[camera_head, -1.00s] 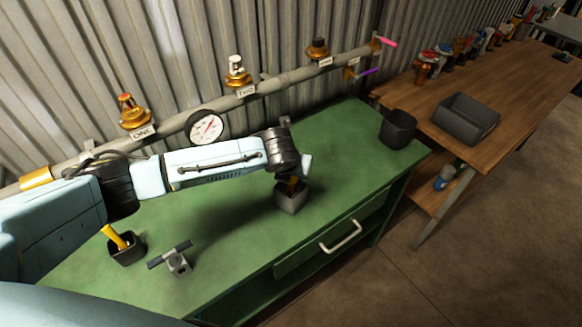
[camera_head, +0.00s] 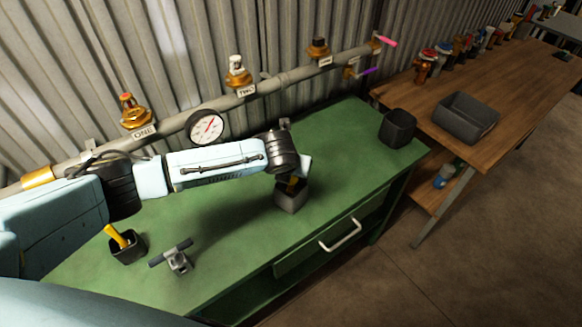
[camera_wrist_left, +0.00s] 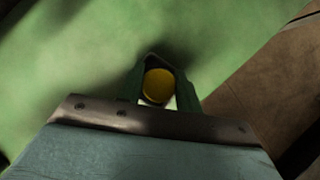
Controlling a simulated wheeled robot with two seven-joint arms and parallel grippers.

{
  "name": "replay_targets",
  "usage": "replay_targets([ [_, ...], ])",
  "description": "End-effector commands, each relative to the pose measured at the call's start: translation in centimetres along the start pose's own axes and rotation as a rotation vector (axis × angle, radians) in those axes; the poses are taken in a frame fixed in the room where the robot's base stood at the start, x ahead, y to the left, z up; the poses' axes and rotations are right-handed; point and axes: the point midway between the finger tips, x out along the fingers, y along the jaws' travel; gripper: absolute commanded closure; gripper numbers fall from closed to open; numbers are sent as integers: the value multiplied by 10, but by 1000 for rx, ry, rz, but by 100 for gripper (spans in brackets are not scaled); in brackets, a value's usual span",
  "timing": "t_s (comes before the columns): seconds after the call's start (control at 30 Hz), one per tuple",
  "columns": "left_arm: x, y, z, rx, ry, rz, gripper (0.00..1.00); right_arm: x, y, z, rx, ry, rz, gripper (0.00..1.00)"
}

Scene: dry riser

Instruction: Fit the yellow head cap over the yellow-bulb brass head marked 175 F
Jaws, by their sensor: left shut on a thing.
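My left gripper (camera_head: 292,180) reaches down at a dark square cup (camera_head: 291,202) on the green bench. In the left wrist view, the gripper (camera_wrist_left: 160,92) is shut on a round yellow piece (camera_wrist_left: 158,86), which looks like the yellow cap. Its lower part is hidden, and I cannot tell whether it is clear of the cup. On the wall pipe, a brass head with a red top (camera_head: 131,112) is over the label ONE. A white-topped brass head (camera_head: 237,72) is over TWO, and a dark-topped one (camera_head: 318,48) is farther right. No yellow bulb or 175 F mark is readable.
A dark cup with a yellow-handled tool (camera_head: 118,238) and a small grey clamp-like tool (camera_head: 177,258) are on the bench's left. A black bin (camera_head: 397,129) stands at its right end. The wooden table holds a grey tray (camera_head: 465,117) and several brass heads (camera_head: 424,66).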

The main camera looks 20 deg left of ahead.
Motion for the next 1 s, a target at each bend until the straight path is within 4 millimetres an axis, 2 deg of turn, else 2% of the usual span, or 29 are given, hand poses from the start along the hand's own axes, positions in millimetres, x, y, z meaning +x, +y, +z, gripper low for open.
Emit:
replay_targets([
  [0.5, 12, -1, -7, 0, 0, -1, 94, 6, 0, 1, 0, 0, 0, 46],
  [0.53, 11, 0, -7, 0, 0, -1, 62, 6, 0, 1, 0, 0, 0, 46],
  [0.7, 11, 0, -7, 0, 0, -1, 40, 5, 0, 1, 0, 0, 0, 46],
  [1.0, 9, 0, -6, 0, -1, -1, 40, 5, 0, 1, 1, -1, 0, 46],
])
